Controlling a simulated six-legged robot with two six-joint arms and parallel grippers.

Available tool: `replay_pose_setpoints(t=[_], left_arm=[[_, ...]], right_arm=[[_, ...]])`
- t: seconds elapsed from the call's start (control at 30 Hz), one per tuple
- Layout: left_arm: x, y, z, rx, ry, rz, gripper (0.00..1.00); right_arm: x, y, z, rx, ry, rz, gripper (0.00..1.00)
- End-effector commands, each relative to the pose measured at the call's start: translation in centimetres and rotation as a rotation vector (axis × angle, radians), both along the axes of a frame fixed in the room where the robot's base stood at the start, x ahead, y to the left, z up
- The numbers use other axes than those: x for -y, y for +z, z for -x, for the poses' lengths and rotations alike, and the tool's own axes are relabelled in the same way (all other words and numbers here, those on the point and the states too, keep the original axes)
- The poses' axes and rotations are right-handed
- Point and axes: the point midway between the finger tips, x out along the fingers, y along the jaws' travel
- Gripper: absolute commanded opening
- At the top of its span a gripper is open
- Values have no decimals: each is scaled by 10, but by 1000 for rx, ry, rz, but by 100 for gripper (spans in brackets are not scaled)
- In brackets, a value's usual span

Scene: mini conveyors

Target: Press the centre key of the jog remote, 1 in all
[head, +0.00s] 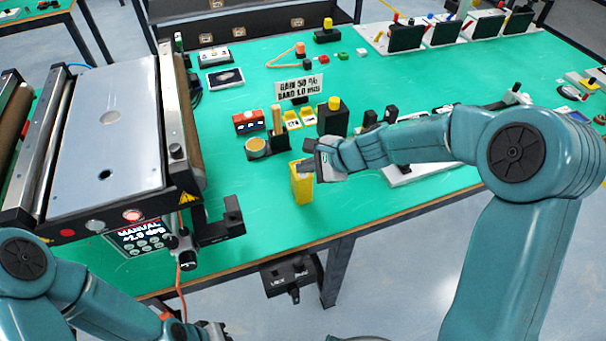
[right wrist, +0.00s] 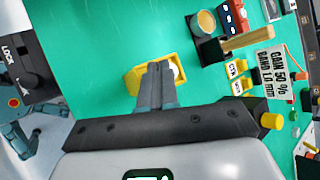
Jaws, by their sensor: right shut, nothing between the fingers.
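The yellow block that I take for the jog remote (head: 302,187) stands near the table's front edge in the head view. It also shows in the right wrist view (right wrist: 138,79), partly behind the fingers. Its centre key is hidden by the fingers; a pale round part shows beside them. My right gripper (head: 312,157) is shut and empty, with its fingertips over the remote in the right wrist view (right wrist: 159,68). I cannot tell whether they touch it. My left gripper (head: 208,331) shows only partly at the bottom of the head view, away from the remote.
A round tan-topped pot (head: 257,146) on a dark stand, a red box (head: 248,122) and a black box with a yellow knob (head: 333,119) stand behind the remote. The roller machine (head: 105,125) is at left.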

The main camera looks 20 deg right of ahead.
Motion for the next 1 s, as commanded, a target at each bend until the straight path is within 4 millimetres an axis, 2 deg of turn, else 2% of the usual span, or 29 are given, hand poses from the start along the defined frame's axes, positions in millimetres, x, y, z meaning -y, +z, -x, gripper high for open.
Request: replay_pose_setpoints(t=[1.0], left_arm=[[0, -9, 0, 0, 0, 0, 0]], right_arm=[[0, -8, 0, 0, 0, 0, 0]])
